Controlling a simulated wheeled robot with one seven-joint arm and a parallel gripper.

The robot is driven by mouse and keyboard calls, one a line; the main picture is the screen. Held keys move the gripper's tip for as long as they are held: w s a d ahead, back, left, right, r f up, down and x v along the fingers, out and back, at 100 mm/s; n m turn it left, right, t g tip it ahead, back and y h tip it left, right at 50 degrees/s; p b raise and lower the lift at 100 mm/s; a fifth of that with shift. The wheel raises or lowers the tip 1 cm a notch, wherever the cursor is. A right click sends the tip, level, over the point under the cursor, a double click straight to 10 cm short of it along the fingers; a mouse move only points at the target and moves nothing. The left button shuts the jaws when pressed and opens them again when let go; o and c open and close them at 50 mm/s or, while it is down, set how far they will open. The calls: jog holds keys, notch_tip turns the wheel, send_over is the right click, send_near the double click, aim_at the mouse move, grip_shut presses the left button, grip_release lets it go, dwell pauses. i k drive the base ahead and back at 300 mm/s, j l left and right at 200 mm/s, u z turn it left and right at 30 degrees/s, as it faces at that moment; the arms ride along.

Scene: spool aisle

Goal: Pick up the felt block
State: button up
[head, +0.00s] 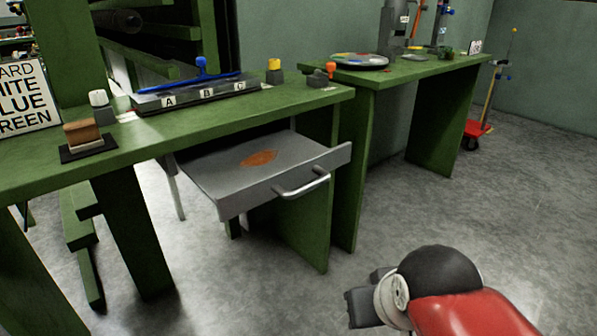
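A small brown block with a paler lower part (83,132), which looks like the felt block, sits on a black pad (101,148) at the left of the near green bench. My gripper (362,296) is low at the bottom right, over the floor, well away from the block and below the bench top. Its dark fingers point left. No object shows between them, but the view does not show clearly how far apart they are.
A grey drawer (240,182) with an orange-brown patch stands pulled out under the near bench (215,118). The floor (400,215) ahead is clear.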

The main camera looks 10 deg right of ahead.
aim_at(83, 136)
jog(key=u, duration=1.4)
